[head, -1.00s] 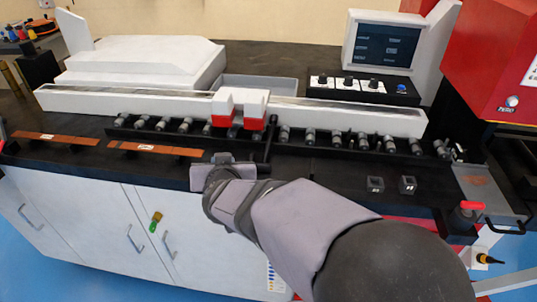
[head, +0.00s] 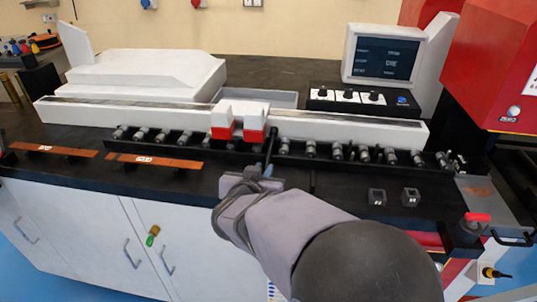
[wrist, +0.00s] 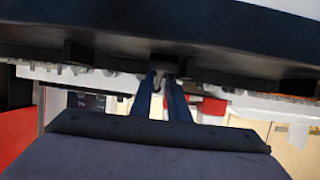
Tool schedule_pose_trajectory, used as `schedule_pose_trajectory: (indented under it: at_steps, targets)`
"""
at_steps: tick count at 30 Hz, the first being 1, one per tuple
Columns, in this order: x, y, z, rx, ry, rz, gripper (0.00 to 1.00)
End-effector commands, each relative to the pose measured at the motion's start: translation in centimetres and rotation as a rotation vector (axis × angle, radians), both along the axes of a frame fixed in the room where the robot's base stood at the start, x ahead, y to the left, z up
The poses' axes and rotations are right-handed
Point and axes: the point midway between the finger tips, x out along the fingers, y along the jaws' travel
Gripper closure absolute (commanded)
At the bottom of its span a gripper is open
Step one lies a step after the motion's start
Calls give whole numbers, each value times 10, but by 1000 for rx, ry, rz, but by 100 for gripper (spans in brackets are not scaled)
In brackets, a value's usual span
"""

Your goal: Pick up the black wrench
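A thin dark bar (head: 270,146), which looks like the black wrench, stands at the middle of the black roller rack in the head view. Its lower end is close to my gripper, and I cannot tell its full shape. My gripper (head: 254,172) is low in front of the rack, its fingers mostly hidden by my wrist. In the wrist view my gripper (wrist: 160,76) shows two dark blue fingers with a narrow gap between the tips. A small grey piece shows in or behind that gap; I cannot tell whether the fingers touch it.
The black roller rack (head: 345,158) runs along the bench with several grey rollers. A white beam with a red and white carriage (head: 239,120) lies behind it. Copper strips (head: 155,161) lie left. Two small dark blocks (head: 376,197) and a red-topped knob (head: 477,217) are right.

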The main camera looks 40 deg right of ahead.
Motion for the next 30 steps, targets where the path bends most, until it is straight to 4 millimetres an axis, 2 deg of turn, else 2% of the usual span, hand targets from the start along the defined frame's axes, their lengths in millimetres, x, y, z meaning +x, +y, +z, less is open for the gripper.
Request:
schedule_pose_trajectory:
  at_steps: [9,19,21,30]
  targets:
    - [16,-18,-12,3,1,-1,85]
    - [18,-19,-12,3,-1,1,85]
    - [18,-19,-12,3,-1,1,100]
    - [18,-19,-10,1,-3,1,100]
